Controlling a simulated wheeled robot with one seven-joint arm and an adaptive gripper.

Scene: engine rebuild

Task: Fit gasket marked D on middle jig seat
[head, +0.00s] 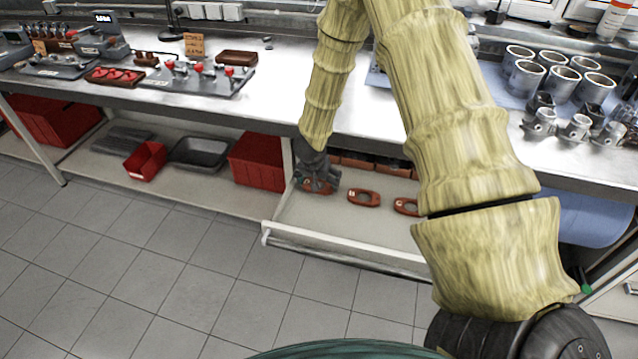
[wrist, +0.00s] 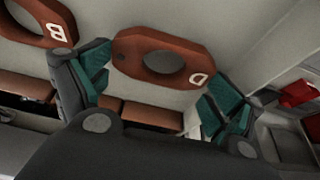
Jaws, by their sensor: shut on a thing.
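My gripper (head: 316,172) is down in the open drawer under the bench. It is shut on the brown-red gasket marked D (wrist: 128,45), with one dark-and-green finger at each end of the ring. The letter D faces the wrist camera. In the head view my fingers partly cover this gasket (head: 318,187), at the drawer's left end. A grey fixture plate with red knobs (head: 215,86) stands on the bench at left; I cannot make out which of its seats is the middle one.
A gasket marked B (wrist: 32,22) lies beside the held one. Two gaskets, one in the middle (head: 363,198) and one further right (head: 405,206), lie in the drawer (head: 310,225). Red bins (head: 257,160) stand on the shelf to the left. Metal cylinders (head: 525,78) stand on the bench at right.

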